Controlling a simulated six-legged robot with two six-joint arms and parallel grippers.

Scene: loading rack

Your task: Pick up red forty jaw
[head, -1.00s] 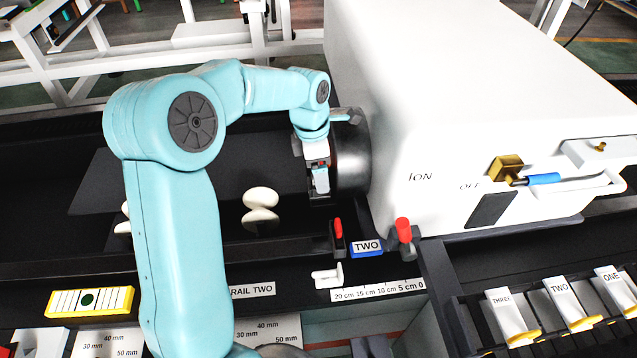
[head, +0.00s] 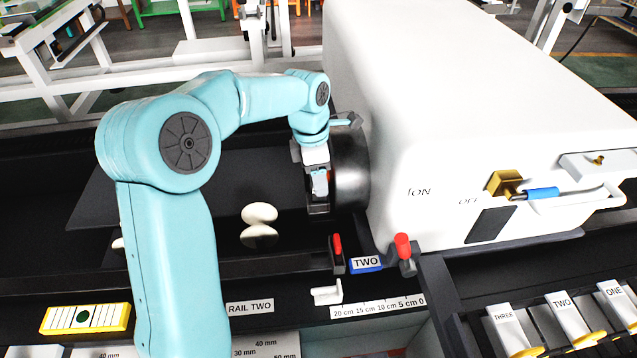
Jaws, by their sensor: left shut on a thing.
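My left gripper (head: 319,197) points down beside the dark metal chuck (head: 350,172) on the left face of the white machine. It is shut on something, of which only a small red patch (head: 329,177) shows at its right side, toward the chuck. I take this for the red forty jaw; its number cannot be read, and my gripper hides most of it. I cannot tell whether it touches the chuck. My right gripper is not in view.
The white machine (head: 450,110) fills the right. Two red-topped levers (head: 337,250) (head: 404,250) flank the blue TWO label (head: 366,264). A white oval knob (head: 260,213) stands left of my gripper.

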